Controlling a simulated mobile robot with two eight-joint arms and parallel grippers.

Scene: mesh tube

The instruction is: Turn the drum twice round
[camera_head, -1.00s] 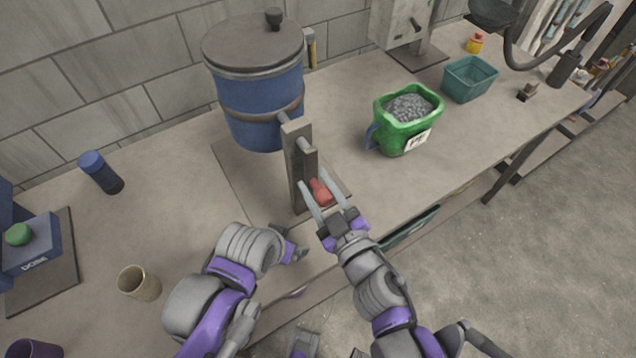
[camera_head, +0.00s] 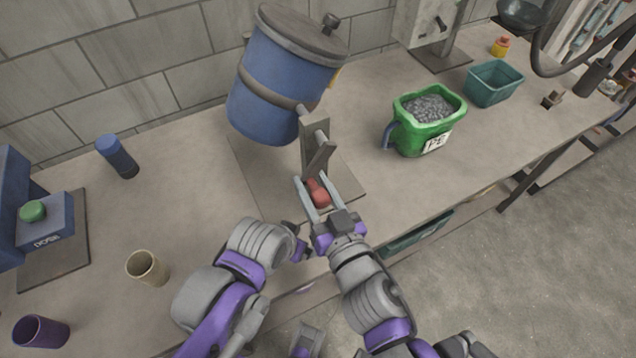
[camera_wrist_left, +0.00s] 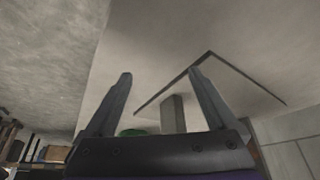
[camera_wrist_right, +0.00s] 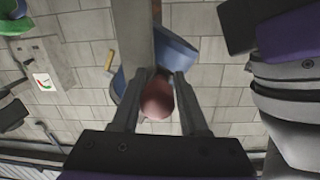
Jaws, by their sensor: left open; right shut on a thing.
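The blue drum (camera_head: 273,98) with its grey lid sits on a stand at the back of the bench in the head view, tilted with its top to the right. A grey post (camera_head: 315,147) with a crank arm stands in front of it. My right gripper (camera_head: 319,196) is shut on the red crank handle (camera_head: 318,190); the handle also shows between its fingers in the right wrist view (camera_wrist_right: 157,98). My left gripper (camera_head: 302,246) is open and empty near the bench's front edge, left of the right arm; its spread fingers show in the left wrist view (camera_wrist_left: 162,92).
A green tub of grey granules (camera_head: 428,121) and a teal bin (camera_head: 493,84) stand to the right. A blue cylinder (camera_head: 117,157), a beige cup (camera_head: 147,268), a purple cup (camera_head: 40,332) and a green-button box (camera_head: 45,222) stand left.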

